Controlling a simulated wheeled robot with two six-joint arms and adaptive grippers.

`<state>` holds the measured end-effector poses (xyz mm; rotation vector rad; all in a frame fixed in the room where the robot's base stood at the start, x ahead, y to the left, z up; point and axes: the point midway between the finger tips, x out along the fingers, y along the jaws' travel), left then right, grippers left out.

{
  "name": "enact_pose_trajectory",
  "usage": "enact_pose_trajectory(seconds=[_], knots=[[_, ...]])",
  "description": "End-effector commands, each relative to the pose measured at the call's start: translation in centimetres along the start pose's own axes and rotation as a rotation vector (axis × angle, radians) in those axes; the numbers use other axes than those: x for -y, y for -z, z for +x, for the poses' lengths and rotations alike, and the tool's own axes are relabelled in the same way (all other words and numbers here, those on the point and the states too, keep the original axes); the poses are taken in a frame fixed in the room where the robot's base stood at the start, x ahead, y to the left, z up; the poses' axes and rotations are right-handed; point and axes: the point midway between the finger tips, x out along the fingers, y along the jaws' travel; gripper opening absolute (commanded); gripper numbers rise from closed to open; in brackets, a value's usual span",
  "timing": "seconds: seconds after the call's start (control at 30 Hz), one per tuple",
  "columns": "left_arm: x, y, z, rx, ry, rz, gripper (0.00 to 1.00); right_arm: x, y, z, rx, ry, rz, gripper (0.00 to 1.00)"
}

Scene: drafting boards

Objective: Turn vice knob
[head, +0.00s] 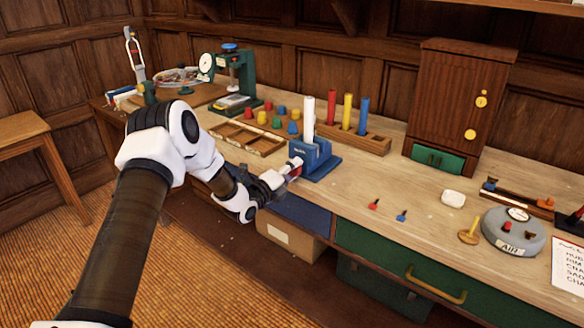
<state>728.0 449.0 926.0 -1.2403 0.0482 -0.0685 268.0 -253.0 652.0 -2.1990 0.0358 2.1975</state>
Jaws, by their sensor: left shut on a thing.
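The blue vice (318,160) stands on the bench near its front edge, with a white upright piece (309,112) at its top. A small patch of red, which looks like the vice knob (297,172), shows at its left front side. My left gripper (289,171) reaches in from the left to this knob and is shut on it. The fingers hide most of the knob, so its angle cannot be told. My right gripper is not in view.
A rack (357,133) with red, yellow and blue rods stands behind the vice. A shallow wooden tray (247,138) lies to its left, with several coloured pegs behind. A wooden cabinet (457,100) stands at the back.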

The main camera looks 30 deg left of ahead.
Motion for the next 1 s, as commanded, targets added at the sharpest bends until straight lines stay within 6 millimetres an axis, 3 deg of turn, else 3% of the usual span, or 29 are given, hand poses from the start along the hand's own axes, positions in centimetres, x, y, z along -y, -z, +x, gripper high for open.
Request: enact_pose_trajectory(seconds=[0.4, 1.0], knots=[[0.3, -0.2, 0.1, 0.004, 0.005, 0.281, 0.13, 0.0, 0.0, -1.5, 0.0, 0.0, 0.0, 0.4], [0.2, -0.1, 0.1, 0.004, 0.005, 0.353, 0.13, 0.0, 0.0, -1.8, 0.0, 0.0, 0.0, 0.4]])
